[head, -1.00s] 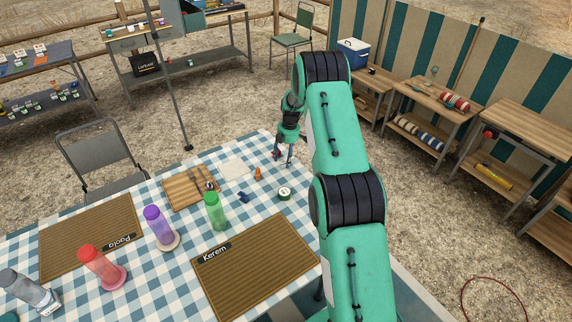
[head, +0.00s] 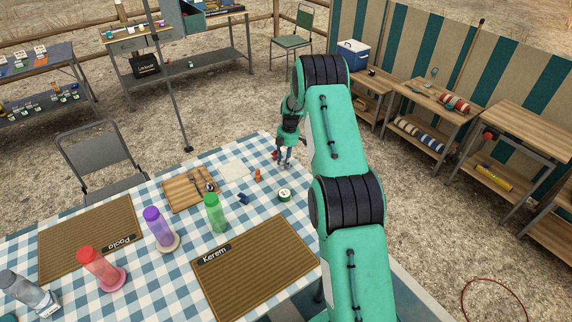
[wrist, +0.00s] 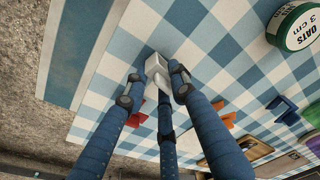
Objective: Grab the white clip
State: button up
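The white clip (wrist: 154,66) lies on the blue-and-white checked tablecloth in the wrist view, near the table's edge. My gripper (wrist: 158,82) has three dark blue fingers spread around it, two at its sides and one at its near end. The fingers look open; I cannot tell whether any of them touches the clip. In the head view my gripper (head: 285,161) is low over the far right corner of the table, and the white clip cannot be made out there.
A red clip (head: 275,155) is close beside my gripper. An orange clip (head: 258,175), a blue clip (head: 243,198) and an oats jar (head: 284,195) stand nearer. A cutting board (head: 188,190) and bottles are to the left. The table's edge is close to the fingers.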

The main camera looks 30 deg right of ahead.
jog(key=shift+r, duration=0.1)
jog(key=shift+r, duration=0.45)
jog(key=r, duration=0.1)
jog(key=r+p, duration=0.1)
jog(key=shift+s+r, duration=0.2)
jog(key=shift+r, duration=0.2)
jog(key=s+a, duration=0.2)
jog(key=s, duration=0.2)
jog(key=s+a+p, duration=0.1)
jog(key=s, duration=0.3)
jog(key=s+a+r+p, duration=0.1)
jog(key=s+a, duration=0.1)
jog(key=s, duration=0.3)
jog(key=shift+a, duration=0.35)
jog(key=shift+s+a+p, duration=0.3)
jog(key=shift+s+p, duration=0.05)
jog(key=shift+s, duration=0.35)
jog(key=shift+s+a+r, duration=0.1)
